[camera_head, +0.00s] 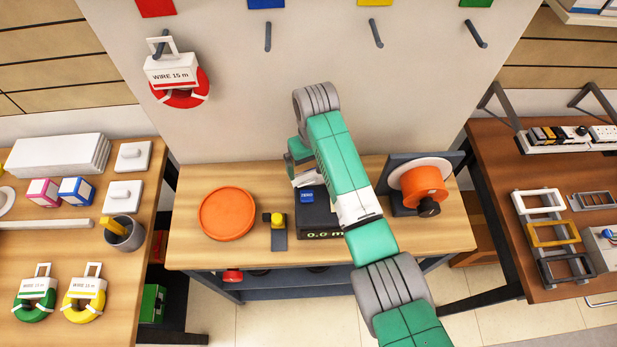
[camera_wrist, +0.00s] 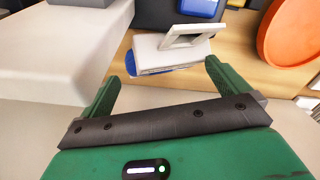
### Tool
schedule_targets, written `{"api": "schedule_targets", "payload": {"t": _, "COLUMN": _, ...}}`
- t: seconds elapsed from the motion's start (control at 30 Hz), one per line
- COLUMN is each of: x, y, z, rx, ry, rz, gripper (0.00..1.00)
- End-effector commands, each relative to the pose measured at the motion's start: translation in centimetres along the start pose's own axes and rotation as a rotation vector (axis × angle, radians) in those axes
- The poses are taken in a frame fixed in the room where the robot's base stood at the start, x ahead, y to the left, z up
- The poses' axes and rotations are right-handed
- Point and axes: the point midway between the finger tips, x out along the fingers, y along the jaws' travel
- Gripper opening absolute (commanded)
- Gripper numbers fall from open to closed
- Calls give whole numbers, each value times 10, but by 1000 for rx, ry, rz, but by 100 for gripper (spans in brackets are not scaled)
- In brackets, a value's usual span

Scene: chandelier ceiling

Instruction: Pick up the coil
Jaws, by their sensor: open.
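A coil with a white tag and handle (camera_wrist: 172,52) shows in the wrist view, with bits of blue under the tag. It lies just ahead of my open fingers, roughly between the tips (camera_wrist: 163,72); I see no finger closed on it. In the head view my gripper (camera_head: 298,172) is over the back of the middle table, mostly hidden by my arm, with a small white part beside it. Other wire coils are in the head view: a red one (camera_head: 181,97) hangs on a wall hook, and a green one (camera_head: 35,312) and a yellow one (camera_head: 84,312) lie on the left table.
The middle table (camera_head: 200,258) holds an orange disc (camera_head: 227,213), a small yellow-and-black device (camera_head: 277,230), a dark meter box (camera_head: 316,222) and an orange spool (camera_head: 423,186). Three wall hooks (camera_head: 376,33) are empty. Side tables flank it.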

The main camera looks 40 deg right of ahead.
Motion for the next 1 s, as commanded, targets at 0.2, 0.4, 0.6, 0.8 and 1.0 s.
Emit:
{"api": "schedule_targets", "payload": {"t": 0.2, "x": 23, "y": -1, "z": 1, "rx": -1, "ry": -1, "rz": 1, "gripper": 100}}
{"api": "schedule_targets", "payload": {"t": 0.4, "x": 54, "y": -1, "z": 0, "rx": -1, "ry": 0, "rz": 1, "gripper": 100}}
{"api": "schedule_targets", "payload": {"t": 0.6, "x": 57, "y": -1, "z": 0, "rx": -2, "ry": 3, "rz": 0, "gripper": 100}}
{"api": "schedule_targets", "payload": {"t": 0.8, "x": 57, "y": -2, "z": 0, "rx": -2, "ry": 2, "rz": 0, "gripper": 74}}
{"api": "schedule_targets", "payload": {"t": 1.0, "x": 56, "y": -2, "z": 0, "rx": -2, "ry": 3, "rz": 0, "gripper": 57}}
